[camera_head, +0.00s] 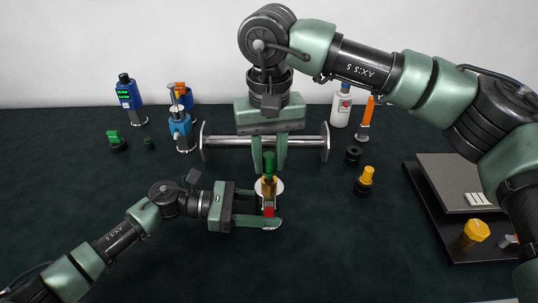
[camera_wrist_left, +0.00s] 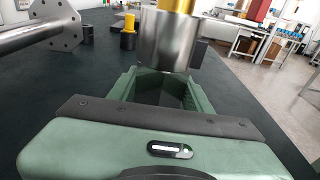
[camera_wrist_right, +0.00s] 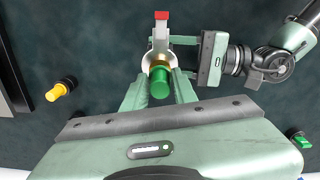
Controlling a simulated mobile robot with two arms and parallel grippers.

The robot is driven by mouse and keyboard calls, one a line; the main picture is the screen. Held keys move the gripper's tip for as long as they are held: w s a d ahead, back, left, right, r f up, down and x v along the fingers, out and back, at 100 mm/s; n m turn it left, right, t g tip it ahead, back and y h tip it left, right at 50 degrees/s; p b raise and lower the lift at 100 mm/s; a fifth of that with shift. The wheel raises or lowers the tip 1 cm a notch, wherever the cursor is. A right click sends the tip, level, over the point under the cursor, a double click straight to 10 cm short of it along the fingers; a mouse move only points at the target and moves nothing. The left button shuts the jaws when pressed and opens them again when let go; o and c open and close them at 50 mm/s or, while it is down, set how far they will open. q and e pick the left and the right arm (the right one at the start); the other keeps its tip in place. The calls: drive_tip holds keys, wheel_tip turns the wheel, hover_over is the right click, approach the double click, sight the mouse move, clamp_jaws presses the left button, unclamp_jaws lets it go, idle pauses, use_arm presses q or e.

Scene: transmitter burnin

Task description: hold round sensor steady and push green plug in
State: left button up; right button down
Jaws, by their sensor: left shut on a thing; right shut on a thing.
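The round sensor (camera_head: 259,188) is a metal cylinder with a pale round face, a gold neck and a red block (camera_head: 268,211). It stands between the fingers of my left gripper (camera_head: 262,207), which is shut on it. The left wrist view shows its steel body (camera_wrist_left: 172,42) close up, with gold at the top. The green plug (camera_head: 268,160) is between the fingers of my right gripper (camera_head: 268,155), which is shut on it. In the right wrist view the plug (camera_wrist_right: 160,84) lines up over the gold neck (camera_wrist_right: 160,62). How deep it sits is hidden.
A flanged metal pipe (camera_head: 220,141) lies just behind. A yellow plug (camera_head: 367,175) and a black ring (camera_head: 352,155) stand to the right. Blue transmitters (camera_head: 129,94) stand back left, near a green-topped black part (camera_head: 116,140). A tray (camera_head: 455,245) is at right. The front table is clear.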

sight(269, 155)
drive_tip(key=shift+f, duration=1.1)
drive_tip(key=c, duration=1)
unclamp_jaws()
drive_tip(key=shift+c, duration=0.2)
wheel_tip(269, 155, up, 12)
drive_tip(key=shift+f, duration=0.1)
use_arm(q)
drive_tip(key=o, duration=1.5)
drive_tip(key=shift+c, duration=0.2)
